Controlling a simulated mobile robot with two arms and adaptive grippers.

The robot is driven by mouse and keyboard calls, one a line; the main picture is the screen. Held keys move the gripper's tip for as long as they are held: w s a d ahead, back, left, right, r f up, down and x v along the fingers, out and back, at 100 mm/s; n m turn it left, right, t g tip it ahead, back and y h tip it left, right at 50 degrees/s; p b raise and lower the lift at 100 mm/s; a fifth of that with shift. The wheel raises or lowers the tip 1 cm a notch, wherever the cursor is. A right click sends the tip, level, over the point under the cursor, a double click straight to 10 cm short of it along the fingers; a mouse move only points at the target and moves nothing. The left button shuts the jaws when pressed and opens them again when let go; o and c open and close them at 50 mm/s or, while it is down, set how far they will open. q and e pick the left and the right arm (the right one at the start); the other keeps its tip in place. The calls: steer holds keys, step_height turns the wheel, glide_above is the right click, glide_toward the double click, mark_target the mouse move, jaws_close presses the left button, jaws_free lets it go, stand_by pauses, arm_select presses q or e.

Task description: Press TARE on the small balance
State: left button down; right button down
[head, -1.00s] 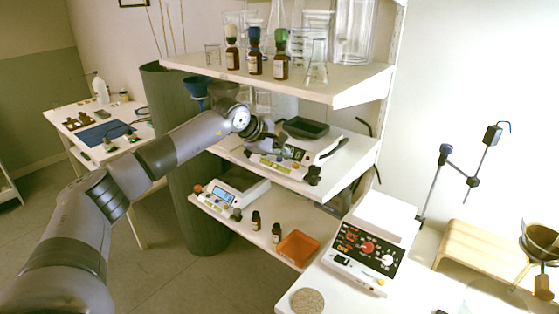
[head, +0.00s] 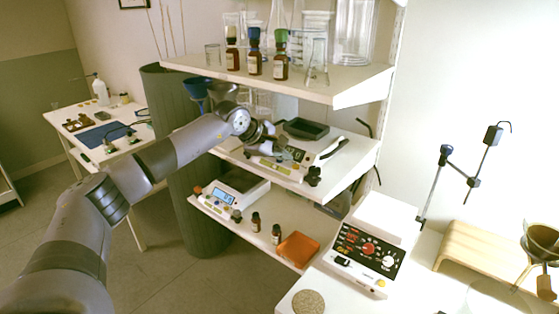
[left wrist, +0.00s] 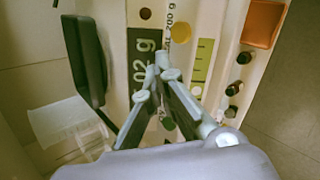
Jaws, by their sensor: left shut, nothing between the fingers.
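A balance (head: 260,160) with a black pan (head: 305,128) stands on the middle shelf. Its front carries a dark display (head: 298,154) and a yellow-green strip. A second balance (head: 222,195) with a lit blue display stands on the lower shelf; I cannot tell which one the task calls small. My left gripper (head: 280,150) is shut and empty over the middle-shelf balance's front. In the left wrist view its fingertips (left wrist: 165,70) overlap the display (left wrist: 143,65), beside a yellow round button (left wrist: 181,33) and the strip (left wrist: 203,62). Contact cannot be told. My right gripper is out of view.
Brown bottles (head: 255,65) and glassware fill the top shelf close above my arm. Small bottles (head: 256,222) and an orange tray (head: 298,250) are on the lower shelf. A dark knob-like piece (head: 314,175) sits at the middle balance's right corner. A control-panel device (head: 367,252) stands at right.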

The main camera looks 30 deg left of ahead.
mark_target(282, 164)
arm_select(q)
steer(key=shift+f, duration=0.1)
stand_by(0.3)
steer(key=shift+r+p, duration=0.5)
steer(key=shift+r, duration=0.3)
steer(key=shift+r+p, duration=1.75)
steer(key=shift+r, duration=0.8)
